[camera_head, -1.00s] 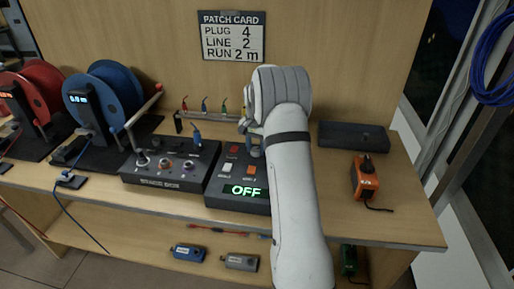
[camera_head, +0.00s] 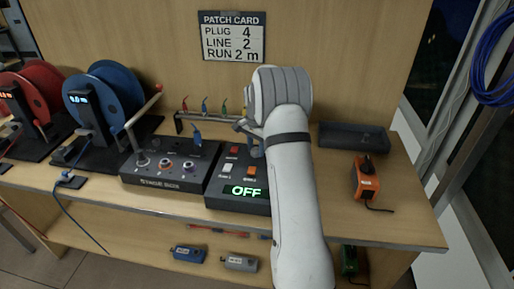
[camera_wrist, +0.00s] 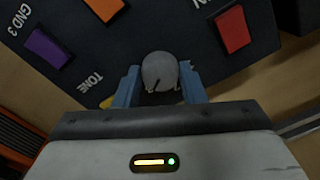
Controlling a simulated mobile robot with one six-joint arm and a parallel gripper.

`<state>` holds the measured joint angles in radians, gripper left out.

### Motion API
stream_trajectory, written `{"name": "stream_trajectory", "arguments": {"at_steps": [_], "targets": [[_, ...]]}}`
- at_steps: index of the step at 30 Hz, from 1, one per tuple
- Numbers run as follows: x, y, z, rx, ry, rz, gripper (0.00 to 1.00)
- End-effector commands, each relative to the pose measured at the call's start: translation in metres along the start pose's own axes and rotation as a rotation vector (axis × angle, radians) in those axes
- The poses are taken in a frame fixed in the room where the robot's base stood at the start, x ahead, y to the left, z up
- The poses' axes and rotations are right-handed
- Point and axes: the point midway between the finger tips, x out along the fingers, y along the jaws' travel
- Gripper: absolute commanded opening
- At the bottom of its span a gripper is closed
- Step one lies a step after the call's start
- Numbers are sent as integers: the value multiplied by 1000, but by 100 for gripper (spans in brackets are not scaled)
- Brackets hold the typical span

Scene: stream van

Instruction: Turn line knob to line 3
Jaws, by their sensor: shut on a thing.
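A black box (camera_head: 214,200) with a green lit display (camera_head: 246,191) reading OFF stands on the bench. In the wrist view a round grey knob (camera_wrist: 160,68) sits on the box's dark top. My gripper (camera_wrist: 162,88) is shut on this knob, with one blue finger on each side. A dark pointer mark shows on the knob's near side, but I cannot read which line it points to. In the head view my arm hides most of the knob and the box's right part; my gripper (camera_head: 250,132) shows only in part.
A card (camera_head: 233,36) on the back panel reads plug 4, line 2, run 2 m. A stage box (camera_head: 160,182) stands left of the black box. An orange device (camera_head: 366,181) and an empty dark tray (camera_head: 352,138) are to the right. Coloured buttons (camera_wrist: 232,30) surround the knob.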

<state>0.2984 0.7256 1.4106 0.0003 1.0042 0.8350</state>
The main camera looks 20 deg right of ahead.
Motion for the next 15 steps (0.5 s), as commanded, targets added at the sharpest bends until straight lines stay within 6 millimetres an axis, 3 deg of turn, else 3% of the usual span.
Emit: {"name": "stream_trajectory", "arguments": {"at_steps": [2, 3, 10, 15], "targets": [[1, 2, -1, 3, -1, 4, 14], [1, 2, -1, 3, -1, 4, 39], [1, 1, 0, 1, -1, 3, 58], [0, 1, 0, 0, -1, 2, 58]]}}
